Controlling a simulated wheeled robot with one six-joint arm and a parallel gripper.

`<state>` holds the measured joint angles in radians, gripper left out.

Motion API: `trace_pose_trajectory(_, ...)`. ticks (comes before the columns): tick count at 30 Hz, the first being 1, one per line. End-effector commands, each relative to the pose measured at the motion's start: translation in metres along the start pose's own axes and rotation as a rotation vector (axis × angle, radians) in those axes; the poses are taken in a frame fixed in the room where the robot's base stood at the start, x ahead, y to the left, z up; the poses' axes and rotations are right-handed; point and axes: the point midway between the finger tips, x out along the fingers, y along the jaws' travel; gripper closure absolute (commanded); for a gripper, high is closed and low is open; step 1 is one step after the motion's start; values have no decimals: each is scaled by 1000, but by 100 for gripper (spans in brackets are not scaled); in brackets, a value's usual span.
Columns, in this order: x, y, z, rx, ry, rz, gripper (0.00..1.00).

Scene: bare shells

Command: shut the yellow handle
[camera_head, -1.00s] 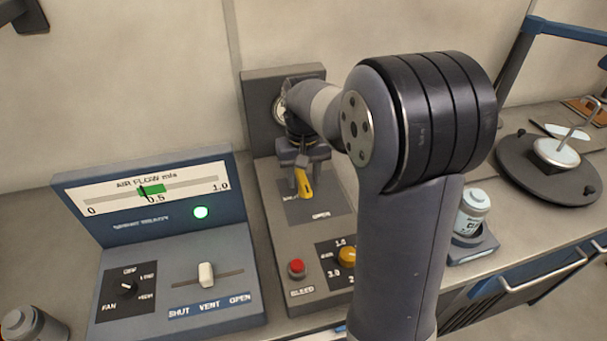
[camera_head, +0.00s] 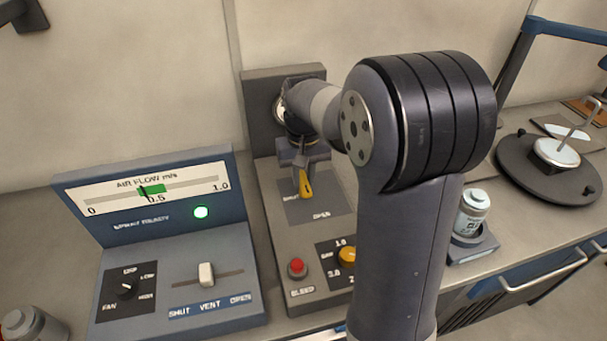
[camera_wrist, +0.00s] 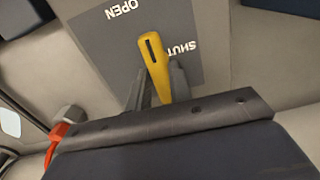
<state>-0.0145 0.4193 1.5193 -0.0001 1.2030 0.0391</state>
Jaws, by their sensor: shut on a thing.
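The yellow handle (camera_head: 306,185) sits on a dark plate marked SHUT and OPEN on the grey panel (camera_head: 272,215). In the wrist view the handle (camera_wrist: 154,50) points between the two words, with its slotted tip free. My gripper (camera_head: 303,165) reaches down onto the handle from above. In the wrist view the gripper (camera_wrist: 160,88) has a grey finger on each side of the handle and is shut on it. The handle's pivot end is hidden behind the fingers and the gripper body.
A red button (camera_head: 297,267) and an orange knob (camera_head: 347,256) sit on the panel's front. An air flow console (camera_head: 150,225) with a slider stands to the left. A lidded jar (camera_head: 473,212) and a round dark device (camera_head: 548,170) stand to the right.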

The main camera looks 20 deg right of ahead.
Motion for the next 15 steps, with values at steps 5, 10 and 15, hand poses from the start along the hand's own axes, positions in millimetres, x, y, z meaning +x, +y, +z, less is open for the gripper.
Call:
trace_pose_trajectory(5,-1,0,0,76,0,0,100)
trace_pose_trajectory(10,-1,0,0,202,0,0,100)
trace_pose_trajectory(15,-1,0,0,360,-1,0,100)
